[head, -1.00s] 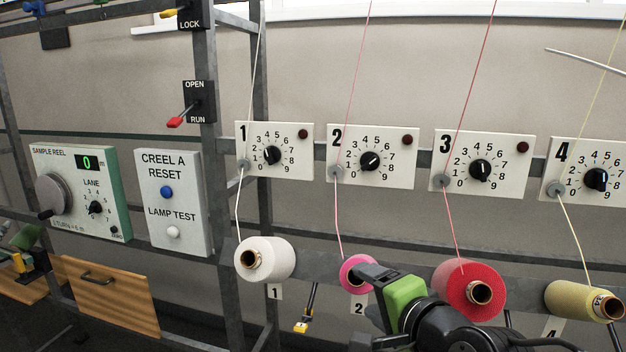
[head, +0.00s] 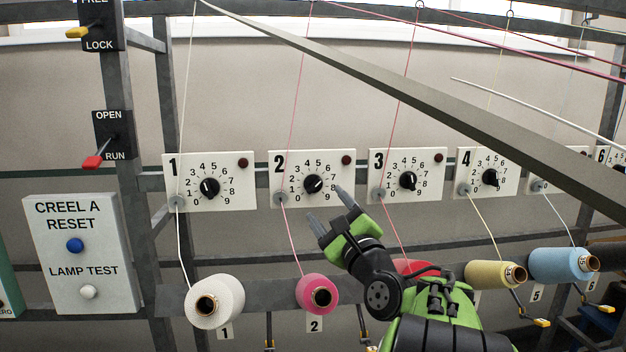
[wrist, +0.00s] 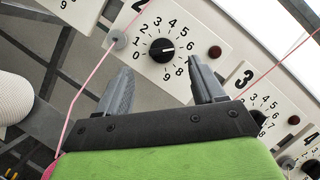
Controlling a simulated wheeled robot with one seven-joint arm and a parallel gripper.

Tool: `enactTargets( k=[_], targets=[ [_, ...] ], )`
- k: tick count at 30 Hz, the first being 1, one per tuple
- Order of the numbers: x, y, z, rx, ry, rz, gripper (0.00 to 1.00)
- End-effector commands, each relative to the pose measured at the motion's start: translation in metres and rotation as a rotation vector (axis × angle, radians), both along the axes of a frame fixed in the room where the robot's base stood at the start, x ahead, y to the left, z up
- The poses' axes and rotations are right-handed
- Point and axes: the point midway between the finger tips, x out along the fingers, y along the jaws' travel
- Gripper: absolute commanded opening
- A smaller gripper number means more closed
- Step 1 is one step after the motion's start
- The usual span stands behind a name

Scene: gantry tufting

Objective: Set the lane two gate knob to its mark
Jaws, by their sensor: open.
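The lane two gate panel (head: 283,196) is a white plate marked 2, with a black knob (head: 312,185) inside a ring of numbers. The knob also shows in the wrist view (wrist: 161,50), where its white pointer line points right, around 6 to 7. I cannot make out a separate set mark. My gripper (head: 328,207) is open and empty, just below and right of the knob in the head view. In the wrist view, its two grey fingers (wrist: 160,75) spread below the knob, apart from it.
A dark red lamp (head: 346,160) sits at the panel's top right. A pink thread (head: 293,110) runs past the panel's left to a pink cone (head: 317,294). Panels 1 (head: 240,197) and 3 (head: 432,188) flank it. A grey bar (head: 440,105) crosses the upper right.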

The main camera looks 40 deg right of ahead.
Motion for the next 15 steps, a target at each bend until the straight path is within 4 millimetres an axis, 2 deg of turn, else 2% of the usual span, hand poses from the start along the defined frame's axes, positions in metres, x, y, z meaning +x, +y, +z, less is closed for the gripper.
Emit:
enactTargets(
  k=[1,7,10,15],
  targets=[
    [0.013,-0.004,0.01,0.001,0.002,0.004,0.68],
    [0.052,-0.017,0.02,0.0,0.002,0.001,0.68],
    [0.062,-0.02,0.022,-0.001,0.001,0.0,0.68],
    [0.067,-0.022,0.021,-0.001,0.001,-0.001,0.68]
  ],
)
